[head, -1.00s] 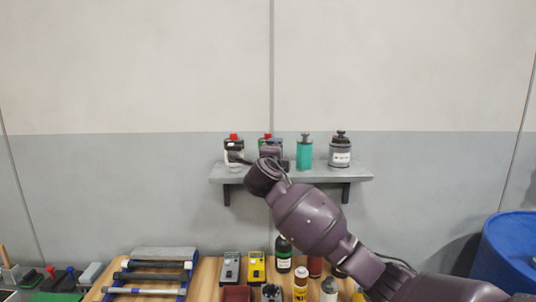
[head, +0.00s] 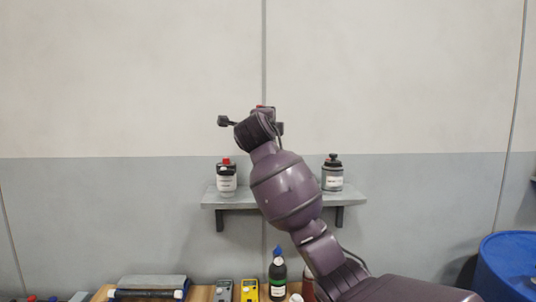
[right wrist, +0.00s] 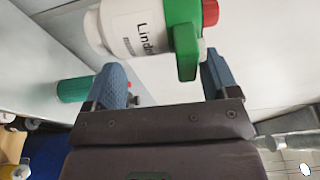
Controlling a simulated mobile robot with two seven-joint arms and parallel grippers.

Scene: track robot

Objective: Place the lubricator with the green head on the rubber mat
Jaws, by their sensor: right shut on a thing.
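The lubricator with the green head (right wrist: 182,38) shows large in the right wrist view, with a white labelled body and a red tip. It lies between the two blue fingers of my right gripper (right wrist: 165,80), which is shut on it. In the head view my right gripper (head: 265,120) is raised above the wall shelf, and only a red bit of the lubricator (head: 262,107) shows behind it. I cannot make out the rubber mat in either view. My left gripper is not in view.
The wall shelf (head: 212,201) holds a red-capped bottle (head: 227,180) and a dark-topped can (head: 332,175). A teal container (right wrist: 75,89) shows in the wrist view. Below are a yellow meter (head: 249,290) and a dark bottle (head: 277,277). A blue drum (head: 508,265) stands right.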

